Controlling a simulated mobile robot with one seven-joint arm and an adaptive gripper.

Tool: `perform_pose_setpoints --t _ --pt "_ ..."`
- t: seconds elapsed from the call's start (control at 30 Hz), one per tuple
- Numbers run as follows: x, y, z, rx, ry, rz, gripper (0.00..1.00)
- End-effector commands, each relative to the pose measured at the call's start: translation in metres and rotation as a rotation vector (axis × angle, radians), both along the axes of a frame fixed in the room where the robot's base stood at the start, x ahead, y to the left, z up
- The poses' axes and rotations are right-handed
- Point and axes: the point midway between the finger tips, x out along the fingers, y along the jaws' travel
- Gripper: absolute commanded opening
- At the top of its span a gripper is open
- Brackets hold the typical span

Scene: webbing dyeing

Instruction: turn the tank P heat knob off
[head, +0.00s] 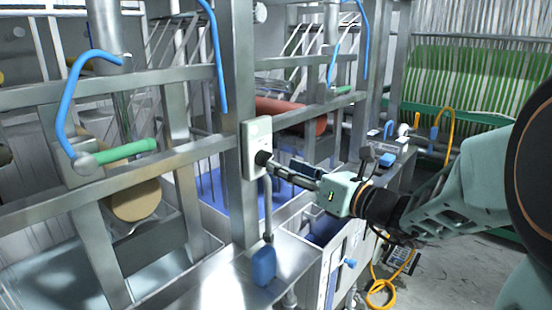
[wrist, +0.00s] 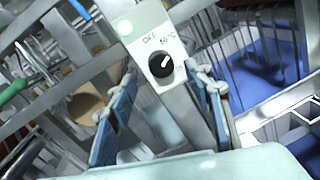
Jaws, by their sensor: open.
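The heat knob (wrist: 161,67) is a round black dial with a white pointer mark, on a white control plate (wrist: 156,38) labelled OFF and 50°C. The pointer slants up and right, toward the 50°C label. In the head view the plate (head: 257,135) is fixed to a steel post, with the knob (head: 262,158) low on it. My gripper (head: 284,170) reaches the knob from the right. In the wrist view its blue-padded fingers (wrist: 162,78) are spread, one on each side of the knob. Whether either finger touches it I cannot tell.
Steel frame rails (head: 130,165) and a post surround the plate. Tanks with blue liquid (head: 222,188) lie behind and beside.

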Motion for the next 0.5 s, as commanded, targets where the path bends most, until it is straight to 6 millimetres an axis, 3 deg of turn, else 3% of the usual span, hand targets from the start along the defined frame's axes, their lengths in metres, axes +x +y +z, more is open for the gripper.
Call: perform_pose_setpoints --t 0.2,0.5 --pt "0.026 0.028 0.001 0.000 0.001 0.002 0.47" --pt "0.039 0.041 0.000 -0.001 0.001 0.000 0.47"
